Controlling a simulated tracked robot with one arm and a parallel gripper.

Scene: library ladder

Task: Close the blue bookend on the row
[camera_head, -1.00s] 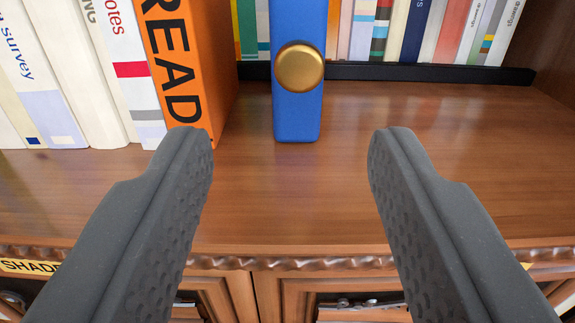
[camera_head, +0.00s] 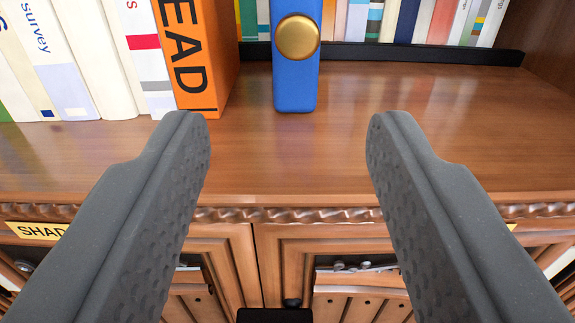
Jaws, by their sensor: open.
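The blue bookend (camera_head: 295,82) stands upright on the wooden shelf, with a round gold knob (camera_head: 298,38) on its front face. Its top is cut off by the frame. The row of books (camera_head: 80,60) stands to its left and ends in an orange book marked READ (camera_head: 195,60). A gap of bare shelf separates the orange book from the bookend. My gripper (camera_head: 287,125) is open and empty. Its two dark grey fingers are spread wide in front of the shelf, with the bookend beyond and between their tips.
The shelf board (camera_head: 420,120) is clear to the right of the bookend. A second row of books (camera_head: 430,22) stands at the back behind a black strip (camera_head: 430,54). Cabinet doors (camera_head: 350,245) and a yellow label (camera_head: 38,230) lie below the carved shelf edge.

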